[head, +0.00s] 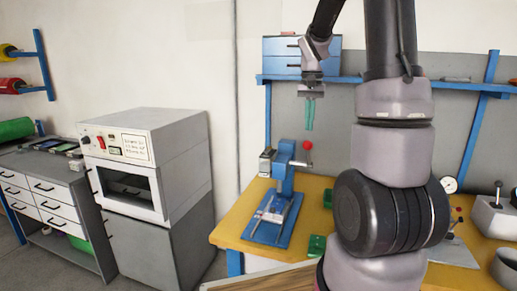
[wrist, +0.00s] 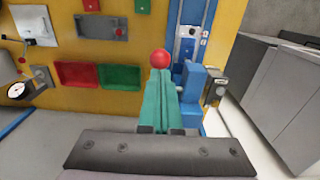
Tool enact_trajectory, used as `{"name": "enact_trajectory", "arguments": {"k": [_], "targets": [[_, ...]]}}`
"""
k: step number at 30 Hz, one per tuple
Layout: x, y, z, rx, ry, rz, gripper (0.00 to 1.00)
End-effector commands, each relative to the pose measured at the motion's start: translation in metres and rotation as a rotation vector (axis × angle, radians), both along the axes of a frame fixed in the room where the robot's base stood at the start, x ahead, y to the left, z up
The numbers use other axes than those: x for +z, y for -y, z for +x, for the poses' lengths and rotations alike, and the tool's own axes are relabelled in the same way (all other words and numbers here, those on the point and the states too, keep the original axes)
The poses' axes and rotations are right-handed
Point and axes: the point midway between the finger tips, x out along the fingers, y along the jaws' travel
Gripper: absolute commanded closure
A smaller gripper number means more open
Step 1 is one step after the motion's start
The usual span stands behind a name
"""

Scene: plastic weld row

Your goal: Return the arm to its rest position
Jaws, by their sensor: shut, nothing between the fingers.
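My gripper (head: 310,114) is in the head view, pointing down above the yellow workbench, with its two green fingers together and nothing between them. In the wrist view the green fingers (wrist: 161,104) also lie side by side, closed. Just below the fingertips in the head view is a red ball knob (head: 308,145) on the blue press (head: 283,175). The knob shows beyond the fingertips in the wrist view (wrist: 161,59). I cannot tell exactly how far the fingers are from the knob. My arm hides part of the bench in the head view.
A grey oven (head: 140,165) stands left of the bench. A blue shelf (head: 345,79) with blue drawers (head: 281,57) runs behind the gripper.

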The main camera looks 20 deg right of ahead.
Motion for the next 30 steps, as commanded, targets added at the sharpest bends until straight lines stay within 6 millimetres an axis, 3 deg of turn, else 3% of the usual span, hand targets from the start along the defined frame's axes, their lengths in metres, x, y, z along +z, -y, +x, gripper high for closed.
{"name": "enact_trajectory", "arguments": {"k": [4,8,12,18,24,30], "targets": [[0.008,-0.006,-0.005,0.008,0.022,0.003,1.00],[0.035,-0.025,-0.024,0.033,0.097,0.015,1.00],[0.069,-0.055,-0.060,0.078,0.221,0.036,1.00],[0.102,-0.094,-0.118,0.143,0.395,0.066,1.00],[0.114,-0.121,-0.169,0.197,0.545,0.092,1.00],[0.116,-0.133,-0.194,0.224,0.621,0.105,1.00]]}}
